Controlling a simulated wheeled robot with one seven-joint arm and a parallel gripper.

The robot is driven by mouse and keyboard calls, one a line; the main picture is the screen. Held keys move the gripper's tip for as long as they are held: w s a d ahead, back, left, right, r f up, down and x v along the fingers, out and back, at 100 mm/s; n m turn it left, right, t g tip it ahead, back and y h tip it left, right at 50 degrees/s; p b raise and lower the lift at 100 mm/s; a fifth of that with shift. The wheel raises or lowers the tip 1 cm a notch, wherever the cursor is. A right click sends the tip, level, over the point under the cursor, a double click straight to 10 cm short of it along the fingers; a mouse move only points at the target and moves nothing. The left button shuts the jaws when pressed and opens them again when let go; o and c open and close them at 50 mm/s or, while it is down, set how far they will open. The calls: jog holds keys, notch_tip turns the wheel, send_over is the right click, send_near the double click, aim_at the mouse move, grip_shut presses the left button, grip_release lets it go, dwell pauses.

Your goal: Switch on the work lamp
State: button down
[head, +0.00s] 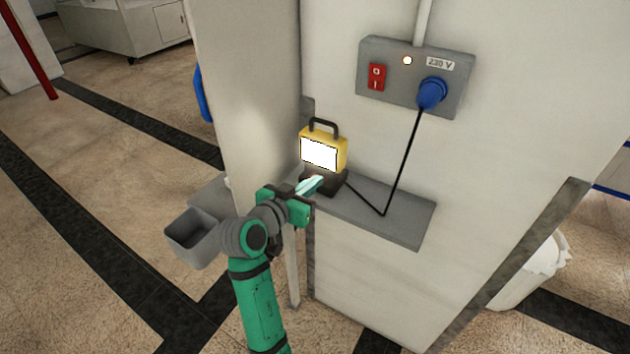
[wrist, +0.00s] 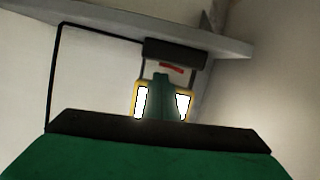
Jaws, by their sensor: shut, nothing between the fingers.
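The yellow work lamp (head: 337,139) stands upright on a grey wall shelf, with a dark handle on top and a dark base (head: 335,183). Its panel (head: 319,153) is bright white. In the wrist view the lamp (wrist: 138,88) appears upside down, and a small red part (wrist: 171,67) shows by its base. My gripper (head: 318,181) is shut and empty, with its fingertips at the front of the lamp's base; I cannot tell whether they touch it. In the wrist view my fingers (wrist: 161,85) cover the middle of the lamp.
A grey socket box (head: 393,98) on the wall has a red switch (head: 376,77), a lit indicator (head: 407,60) and a blue plug (head: 432,92). The black cable (head: 400,165) runs to the lamp. The shelf (head: 405,216) is clear on the right. A grey bin (head: 190,240) is at left.

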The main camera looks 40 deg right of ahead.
jog(key=s+v, duration=0.1)
jog(key=v, duration=0.6)
jog(key=shift+w, duration=0.15)
jog(key=s+a+f+n+t+y, duration=0.35)
jog(key=a+f+n, duration=0.25)
jog(key=a+f, duration=0.45)
jog(key=s+a+f+n+t+y, duration=0.3)
jog(key=a+f+n+t+y, duration=0.4)
jog(key=f, duration=0.6)
jog(key=s+a+y, duration=0.1)
jog(key=s+a, duration=0.4)
jog(key=s, duration=0.3)
jog(key=s+a+r+y, duration=0.1)
jog(key=s+a, duration=0.3)
jog(key=s, duration=0.5)
jog(key=s+a+r+y, duration=0.1)
jog(key=s+a+y, duration=0.1)
jog(key=s+a, duration=0.3)
jog(key=s, duration=0.4)
jog(key=shift+a+n, duration=0.3)
jog(key=shift+a, duration=0.05)
